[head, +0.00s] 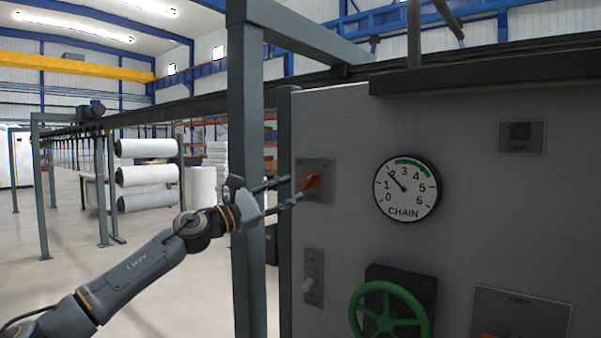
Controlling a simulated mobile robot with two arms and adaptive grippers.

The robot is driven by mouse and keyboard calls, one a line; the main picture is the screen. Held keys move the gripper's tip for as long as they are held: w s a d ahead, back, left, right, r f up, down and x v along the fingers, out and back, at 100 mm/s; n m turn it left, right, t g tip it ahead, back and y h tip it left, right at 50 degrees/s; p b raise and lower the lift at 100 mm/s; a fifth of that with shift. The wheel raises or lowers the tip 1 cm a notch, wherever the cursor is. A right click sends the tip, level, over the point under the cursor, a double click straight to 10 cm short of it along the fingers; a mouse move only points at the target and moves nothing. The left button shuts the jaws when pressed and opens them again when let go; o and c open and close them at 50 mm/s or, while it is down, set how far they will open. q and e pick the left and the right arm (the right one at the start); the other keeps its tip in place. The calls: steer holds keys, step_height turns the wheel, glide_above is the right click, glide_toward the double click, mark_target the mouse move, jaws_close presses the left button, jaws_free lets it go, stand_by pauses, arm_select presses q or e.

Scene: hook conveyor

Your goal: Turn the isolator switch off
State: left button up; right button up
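My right gripper is out of view.
The panel (460,240) also carries a CHAIN gauge (407,189), its needle near 2, a green handwheel (390,312), a toggle switch (312,283) and a dark indicator (520,131). A grey upright post (246,120) stands close behind my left gripper. Open floor lies left.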

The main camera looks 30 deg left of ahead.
mark_target(304, 183)
arm_select(q)
steer(key=x, duration=0.1)
steer(key=p+x, duration=0.1)
steer(key=shift+w+d+r, duration=0.1)
steer(key=shift+w+r, duration=0.15)
steer(key=shift+r, duration=0.05)
steer(key=shift+w+d, duration=0.1)
steer(key=shift+w, duration=0.25)
steer(key=shift+w+d, duration=0.15)
steer(key=shift+w, duration=0.2)
steer(key=shift+c, duration=0.4)
jaws_close()
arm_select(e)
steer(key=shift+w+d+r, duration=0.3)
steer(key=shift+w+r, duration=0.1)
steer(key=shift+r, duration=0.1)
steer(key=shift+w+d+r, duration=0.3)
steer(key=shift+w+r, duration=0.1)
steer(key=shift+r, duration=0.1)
